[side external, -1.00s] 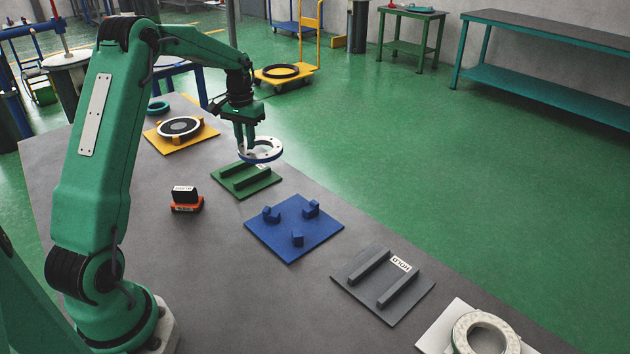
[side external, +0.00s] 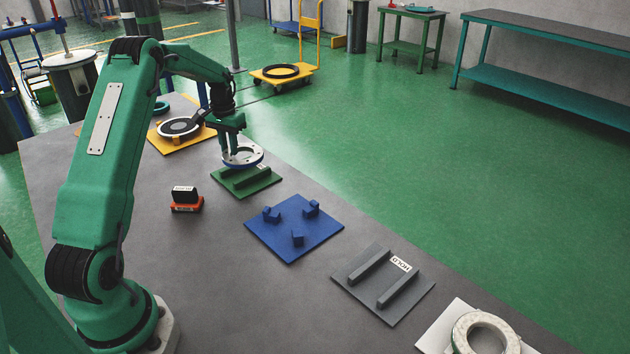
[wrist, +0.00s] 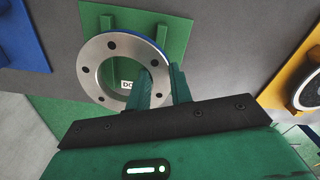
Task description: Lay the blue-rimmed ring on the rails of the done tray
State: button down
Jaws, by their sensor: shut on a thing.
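The blue-rimmed ring (side external: 243,156) is a pale metal flange with bolt holes and a blue edge. My gripper (side external: 233,146) is shut on one side of its wall. In the wrist view the ring (wrist: 96,68) hangs from my fingers (wrist: 162,88), with its hole facing the camera. The green done tray (side external: 261,184) lies under it with a raised green rail (side external: 254,176). The side view does not show clearly whether ring and rails touch. A label starting "DO" shows through the hole.
The blue plate with pegs (side external: 275,238) lies beside the done tray, then the grey hold tray (side external: 352,298) with two rails. A yellow plate (side external: 201,143) bearing a dark-centred ring is behind. A black and orange block (side external: 186,201) stands nearer my base.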

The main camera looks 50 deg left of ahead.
aim_at(230, 155)
jog(key=shift+f, duration=1.75)
jog(key=shift+f, duration=0.1)
jog(key=c, duration=1.3)
grip_release()
jog(key=shift+f, duration=0.1)
jog(key=shift+o, duration=0.2)
notch_tip(230, 155, up, 12)
jog(key=shift+r, duration=0.1)
jog(key=shift+d, duration=0.1)
